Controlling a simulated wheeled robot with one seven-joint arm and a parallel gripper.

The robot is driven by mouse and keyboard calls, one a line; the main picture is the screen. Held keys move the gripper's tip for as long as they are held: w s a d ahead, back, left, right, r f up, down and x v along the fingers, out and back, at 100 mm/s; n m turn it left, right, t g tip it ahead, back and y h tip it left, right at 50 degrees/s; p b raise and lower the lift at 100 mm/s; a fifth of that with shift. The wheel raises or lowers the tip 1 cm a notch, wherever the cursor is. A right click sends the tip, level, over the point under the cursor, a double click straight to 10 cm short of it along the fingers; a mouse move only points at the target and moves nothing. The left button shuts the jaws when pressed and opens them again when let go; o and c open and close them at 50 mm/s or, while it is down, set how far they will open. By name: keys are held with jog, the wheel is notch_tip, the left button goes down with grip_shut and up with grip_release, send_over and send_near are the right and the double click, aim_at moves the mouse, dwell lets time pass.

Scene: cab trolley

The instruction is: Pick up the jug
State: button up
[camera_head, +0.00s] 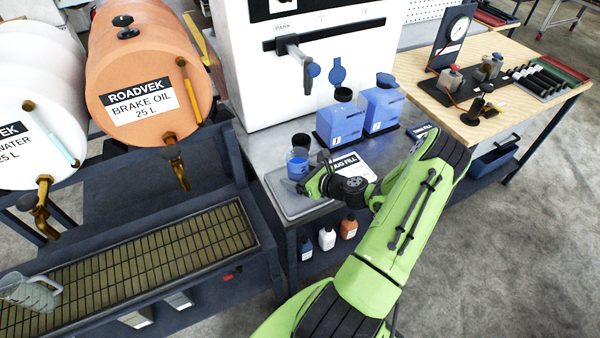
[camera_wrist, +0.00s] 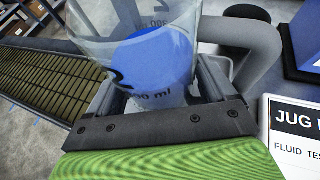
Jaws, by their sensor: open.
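A clear jug (camera_head: 298,162) with a blue patch stands on the grey tray under the white machine. In the wrist view this jug (camera_wrist: 150,60) is close and large, with printed ml marks and a grey handle (camera_wrist: 262,45) on the right. My gripper (camera_head: 308,186) is at the near side of the jug, low down. In the wrist view my gripper's fingers (camera_wrist: 163,88) are apart, and the lower part of the jug lies between them. Whether they touch it cannot be told. A second clear jug (camera_head: 32,293) sits on the drain grating at far left.
A card reading "JUG FILL" (camera_head: 350,166) lies right of the jug. Blue containers (camera_head: 381,103) stand behind it. Small bottles (camera_head: 327,238) are on a shelf below. The orange brake oil drum (camera_head: 150,70) and slatted grating (camera_head: 140,262) are left.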

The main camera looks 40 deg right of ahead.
jog(key=shift+r, duration=0.1)
jog(key=c, duration=0.8)
